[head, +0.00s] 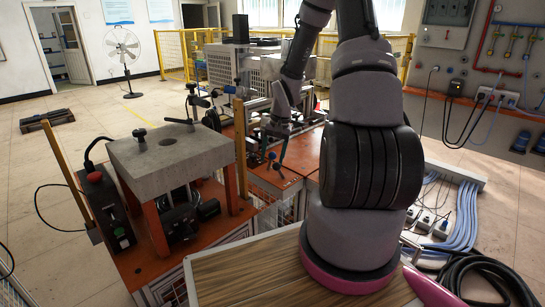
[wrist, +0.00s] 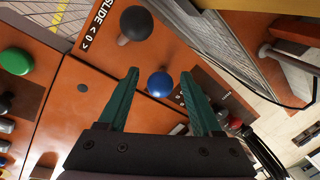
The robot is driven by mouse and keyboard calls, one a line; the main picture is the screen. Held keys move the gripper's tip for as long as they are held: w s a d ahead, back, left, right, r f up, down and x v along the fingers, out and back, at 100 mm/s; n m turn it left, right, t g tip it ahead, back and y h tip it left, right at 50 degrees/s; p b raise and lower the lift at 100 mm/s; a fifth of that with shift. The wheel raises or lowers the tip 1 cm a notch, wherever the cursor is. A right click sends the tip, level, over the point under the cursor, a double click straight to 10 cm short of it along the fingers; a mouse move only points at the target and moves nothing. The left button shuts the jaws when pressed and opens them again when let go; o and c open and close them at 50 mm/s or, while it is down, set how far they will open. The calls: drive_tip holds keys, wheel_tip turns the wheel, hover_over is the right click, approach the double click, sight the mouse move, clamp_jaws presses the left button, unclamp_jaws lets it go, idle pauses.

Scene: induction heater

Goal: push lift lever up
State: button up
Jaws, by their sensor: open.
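A blue ball knob (wrist: 160,84) shows in the wrist view on the orange machine top, between the teal fingers of my gripper (wrist: 160,73). It looks like a lever's end; its shaft is hidden. The label beside it is mostly covered, so I cannot confirm that it is the lift lever. My gripper is open, with a finger on each side of the knob and visible gaps. Whether the knob lies between the fingertips or beyond them is unclear. In the head view my gripper (head: 274,164) is small and low over the orange bench.
A black ball knob (wrist: 136,23) beside a "SLIDE" label stands close above the blue one. A green button (wrist: 15,62) is at the left, a red knob (wrist: 235,121) at the right. A grey-topped stand (head: 170,147) is left of my arm.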

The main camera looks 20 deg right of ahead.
clamp_jaws()
idle(1.3)
